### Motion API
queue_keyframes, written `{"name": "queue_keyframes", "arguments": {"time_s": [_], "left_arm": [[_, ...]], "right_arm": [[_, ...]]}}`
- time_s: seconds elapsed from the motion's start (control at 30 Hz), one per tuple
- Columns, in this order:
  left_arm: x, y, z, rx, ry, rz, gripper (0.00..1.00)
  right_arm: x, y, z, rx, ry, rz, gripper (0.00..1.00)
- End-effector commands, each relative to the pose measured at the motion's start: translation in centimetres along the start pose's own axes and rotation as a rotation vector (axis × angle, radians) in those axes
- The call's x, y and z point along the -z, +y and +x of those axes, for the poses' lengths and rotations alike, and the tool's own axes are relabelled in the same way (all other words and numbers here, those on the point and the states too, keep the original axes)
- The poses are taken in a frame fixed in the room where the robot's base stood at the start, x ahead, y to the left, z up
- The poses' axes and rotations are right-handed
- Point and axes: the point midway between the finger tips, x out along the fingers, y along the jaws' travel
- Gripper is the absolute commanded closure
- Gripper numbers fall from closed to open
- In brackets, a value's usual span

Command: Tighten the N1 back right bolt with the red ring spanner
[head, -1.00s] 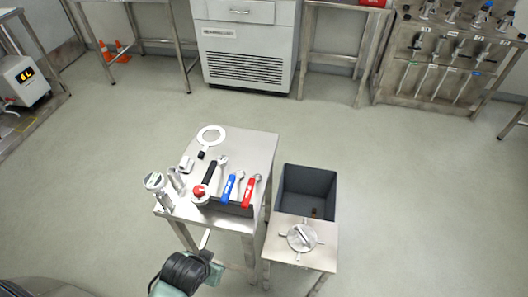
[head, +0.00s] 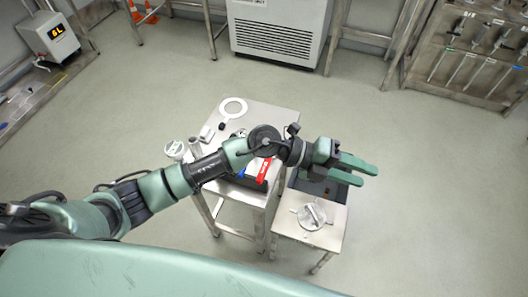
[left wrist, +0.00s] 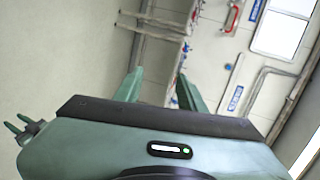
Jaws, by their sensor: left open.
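The red ring spanner (head: 264,170) lies on the small steel table (head: 278,118), partly hidden by my left arm. My left gripper (head: 368,176) is open and empty, held in the air to the right of the table, above the dark bin. Its two fingers (left wrist: 159,76) also show apart in the left wrist view, with nothing between them. A sliver of the blue spanner (head: 241,174) shows beside my arm. The N1 back right bolt cannot be made out in either view. My right gripper is not in view.
A low steel stand (head: 335,232) carries a round metal lid (head: 312,216). A white ring (head: 233,108) lies on the table. A tool rack (head: 470,55) stands at the back right. Open floor lies between.

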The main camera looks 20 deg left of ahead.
Motion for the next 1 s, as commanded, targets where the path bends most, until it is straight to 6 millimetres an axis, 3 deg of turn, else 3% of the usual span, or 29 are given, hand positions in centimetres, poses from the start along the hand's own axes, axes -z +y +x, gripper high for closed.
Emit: {"name": "queue_keyframes", "arguments": {"time_s": [0.1,0.2,0.3,0.4,0.5,0.6,0.77,1.0], "left_arm": [[-1.3,8.1,-3.4,-0.454,0.111,0.132,0.60],[-3.5,12.8,-8.3,-0.770,0.129,0.170,0.60],[-5.7,15.4,-13.2,-1.010,0.112,0.175,0.60],[-7.3,16.5,-16.9,-1.172,0.087,0.168,0.60],[-8.1,16.9,-19.1,-1.260,0.068,0.160,0.60],[-8.4,17.3,-19.9,-1.294,0.061,0.156,0.60],[-8.4,18.5,-19.5,-1.294,0.062,0.155,0.60],[-8.4,22.1,-18.4,-1.290,0.065,0.154,0.60]], "right_arm": [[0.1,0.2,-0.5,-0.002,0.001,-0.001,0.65],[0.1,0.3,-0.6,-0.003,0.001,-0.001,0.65],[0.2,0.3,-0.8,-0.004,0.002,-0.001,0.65],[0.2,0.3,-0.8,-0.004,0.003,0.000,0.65],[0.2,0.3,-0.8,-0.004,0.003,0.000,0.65],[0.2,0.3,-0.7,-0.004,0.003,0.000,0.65],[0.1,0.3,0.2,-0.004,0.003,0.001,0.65],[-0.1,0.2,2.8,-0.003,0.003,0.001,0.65]]}}
